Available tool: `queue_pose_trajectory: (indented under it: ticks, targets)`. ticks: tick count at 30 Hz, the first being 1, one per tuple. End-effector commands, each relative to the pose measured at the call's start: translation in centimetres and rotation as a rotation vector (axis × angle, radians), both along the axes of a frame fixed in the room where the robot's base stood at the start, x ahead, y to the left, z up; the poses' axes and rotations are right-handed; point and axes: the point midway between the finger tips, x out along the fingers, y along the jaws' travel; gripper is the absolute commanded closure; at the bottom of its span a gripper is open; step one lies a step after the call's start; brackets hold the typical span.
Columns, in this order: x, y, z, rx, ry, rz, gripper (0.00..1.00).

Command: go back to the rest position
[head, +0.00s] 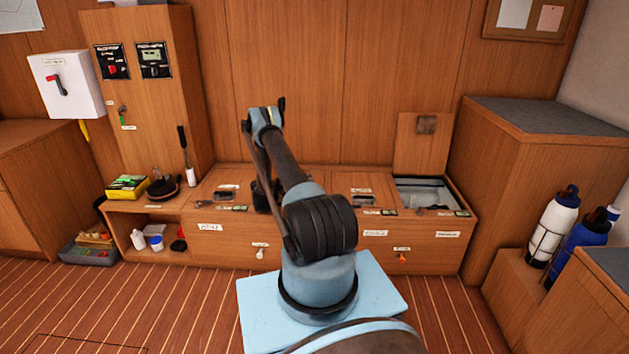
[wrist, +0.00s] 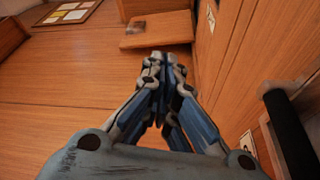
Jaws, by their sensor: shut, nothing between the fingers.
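My gripper (wrist: 160,62) shows in the wrist view with its blue and grey fingers brought together at the tips. Nothing is held between them. Beyond the fingertips the wrist view shows wood panelling and a raised wooden lid (wrist: 155,30), with open space between. In the head view my arm rises from its light blue base and reaches up over the wooden bench. I cannot make out the fingers there; the arm hides part of the bench behind it.
The bench (head: 325,250) runs along the back wall. Its right compartment (head: 422,192) is open, lid (head: 424,145) raised. A tall cabinet (head: 160,100) stands left, a grey-topped cabinet (head: 540,118) right. White (head: 552,225) and blue (head: 588,245) bottles stand right. Striped floor is clear at front left.

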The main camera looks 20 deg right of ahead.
Motion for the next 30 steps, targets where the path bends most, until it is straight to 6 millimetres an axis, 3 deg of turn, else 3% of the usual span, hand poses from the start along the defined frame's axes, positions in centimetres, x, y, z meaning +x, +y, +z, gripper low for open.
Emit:
queue_pose_trajectory:
  ticks: [7,11,20,30]
  targets:
    - [0.2,1.2,0.4,0.009,0.002,0.003,1.00]
    - [0.6,1.1,2.2,0.039,0.010,0.006,1.00]
    - [1.2,0.7,9.2,0.172,0.041,0.025,1.00]
    - [-0.3,0.6,16.8,0.329,0.073,0.052,1.00]
